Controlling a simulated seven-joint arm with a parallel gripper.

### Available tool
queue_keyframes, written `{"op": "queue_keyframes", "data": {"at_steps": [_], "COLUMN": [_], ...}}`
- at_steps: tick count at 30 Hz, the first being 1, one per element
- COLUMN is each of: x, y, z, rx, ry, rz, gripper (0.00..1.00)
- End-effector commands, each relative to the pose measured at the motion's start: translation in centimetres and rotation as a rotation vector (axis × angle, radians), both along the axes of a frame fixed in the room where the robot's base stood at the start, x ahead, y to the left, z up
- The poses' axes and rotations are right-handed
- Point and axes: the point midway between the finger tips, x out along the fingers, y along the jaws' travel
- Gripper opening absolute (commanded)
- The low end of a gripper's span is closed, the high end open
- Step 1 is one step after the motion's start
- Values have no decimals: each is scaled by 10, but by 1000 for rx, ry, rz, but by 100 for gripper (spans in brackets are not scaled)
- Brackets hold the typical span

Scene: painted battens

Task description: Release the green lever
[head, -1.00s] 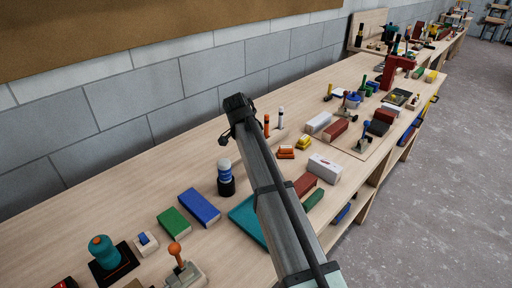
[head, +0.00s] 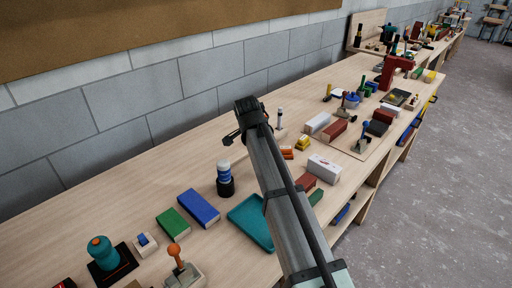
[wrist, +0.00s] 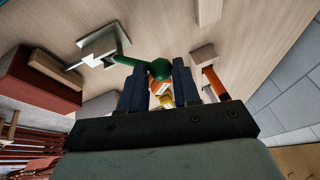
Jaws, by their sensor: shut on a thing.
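The green lever (wrist: 159,69) shows in the wrist view as a green rod with a round knob, rising from a pale base (wrist: 98,46). My gripper (wrist: 160,82) has its two dark fingers on either side of the knob and is shut on it. In the head view my gripper (head: 232,137) is over the middle of the bench, and I cannot make out the lever there; my arm covers that part.
An orange-handled post (wrist: 214,84) stands close to the right finger in the wrist view.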

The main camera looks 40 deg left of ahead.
Motion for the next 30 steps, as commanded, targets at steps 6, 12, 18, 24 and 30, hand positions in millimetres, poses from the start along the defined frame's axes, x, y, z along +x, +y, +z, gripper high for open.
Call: {"op": "queue_keyframes", "data": {"at_steps": [6, 12, 18, 24, 30], "x": [0, 0, 0, 2, 2], "y": [-25, -42, -57, -66, -73], "z": [8, 13, 15, 16, 14], "rx": [195, 380, 541, 642, 633], "ry": [-4, -3, -4, -3, -3], "rz": [-5, -6, -6, -4, -3], "gripper": [0, 0, 0, 0, 0]}}
